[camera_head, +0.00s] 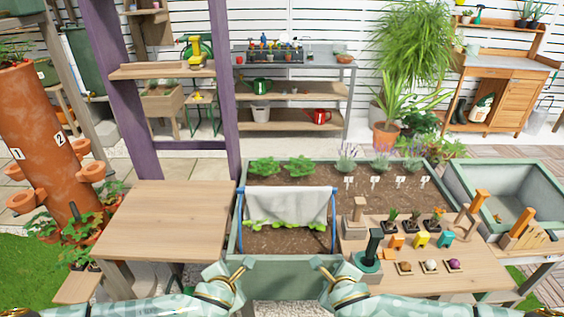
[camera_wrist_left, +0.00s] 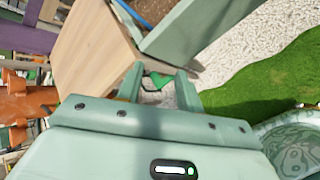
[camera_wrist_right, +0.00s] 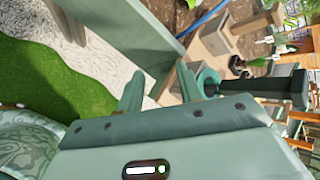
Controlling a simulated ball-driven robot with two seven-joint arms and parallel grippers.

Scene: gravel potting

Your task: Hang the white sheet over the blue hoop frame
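The white sheet (camera_head: 288,200) hangs over the top of the blue hoop frame (camera_head: 332,222) in the planter bed. Its lower edge ends above leafy plants, and soil shows beneath it. The frame's left leg also shows. A piece of the blue frame shows in the right wrist view (camera_wrist_right: 203,20). My left gripper (camera_head: 234,270) is in front of the planter's near wall, at its left, open and empty. My right gripper (camera_head: 332,271) is in front of the same wall, at its right, open and empty. Both grippers are apart from the sheet.
The green planter (camera_head: 285,262) has a raised near wall between the grippers and the sheet. A bare wooden table (camera_head: 165,218) stands left. A wooden bench (camera_head: 440,278) at right holds pots, bulbs and a dark green upright tool (camera_head: 373,245) close to my right gripper.

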